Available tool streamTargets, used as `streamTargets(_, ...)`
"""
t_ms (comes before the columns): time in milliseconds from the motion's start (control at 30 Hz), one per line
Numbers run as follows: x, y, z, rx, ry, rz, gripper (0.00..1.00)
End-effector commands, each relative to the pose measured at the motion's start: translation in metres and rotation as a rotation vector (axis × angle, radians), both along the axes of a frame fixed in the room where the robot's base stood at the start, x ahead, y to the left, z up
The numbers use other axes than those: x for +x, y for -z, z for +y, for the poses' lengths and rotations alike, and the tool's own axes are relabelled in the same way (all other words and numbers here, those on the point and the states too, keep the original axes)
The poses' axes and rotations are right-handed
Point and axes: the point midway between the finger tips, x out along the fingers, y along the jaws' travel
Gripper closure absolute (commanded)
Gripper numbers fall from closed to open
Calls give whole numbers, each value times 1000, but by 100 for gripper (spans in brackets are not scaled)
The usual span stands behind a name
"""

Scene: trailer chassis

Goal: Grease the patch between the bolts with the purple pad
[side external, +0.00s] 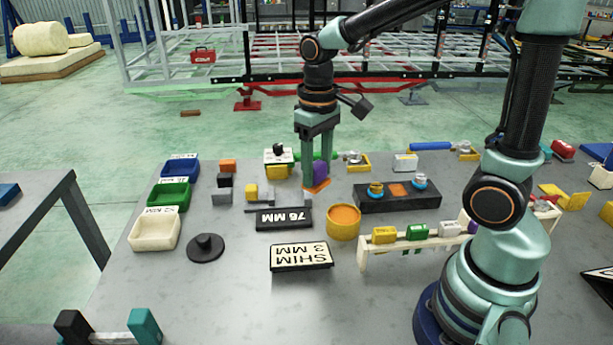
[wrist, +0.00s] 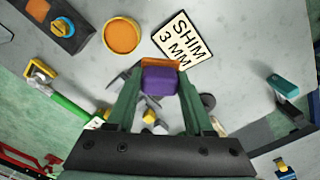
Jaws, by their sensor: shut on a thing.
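My gripper (side external: 318,168) is shut on the purple pad (side external: 320,172), which hangs between its green fingers above the table's far part. In the wrist view my gripper (wrist: 160,88) holds the purple pad (wrist: 160,82), with orange showing at its lower end. The wrist view shows part of the block (wrist: 75,42) and one bolt (wrist: 62,27).
A round yellow tin (side external: 343,228) with orange contents stands nearer the camera, left of the block. Shim (side external: 300,256) and 76 MM (side external: 284,219) signs are close by. A white rack (side external: 405,247) holds coloured pads. Trays (side external: 157,231) line the left edge.

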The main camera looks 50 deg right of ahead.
Motion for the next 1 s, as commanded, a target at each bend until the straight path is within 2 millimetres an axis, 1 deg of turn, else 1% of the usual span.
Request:
streamTargets(67, 2, 2, -9, 0, 53, 0, 100)
streamTargets(167, 4, 6, -32, 0, 189, 2, 100)
streamTargets(267, 5, 12, -66, 0, 397, 2, 100)
streamTargets(300, 4, 15, -82, 0, 491, 2, 100)
streamTargets(367, 1, 20, -106, 0, 638, 3, 100)
streamTargets(400, -1, 23, -122, 0, 734, 2, 100)
streamTargets(467, -7, 27, -145, 0, 877, 2, 100)
streamTargets(500, -11, 30, -160, 0, 968, 3, 100)
streamTargets(600, -24, 37, -193, 0, 1177, 3, 100)
streamTargets(700, -36, 43, -219, 0, 1345, 1, 100)
streamTargets(833, -48, 48, -240, 0, 1489, 0, 100)
streamTargets(1000, -54, 52, -249, 0, 1558, 1, 100)
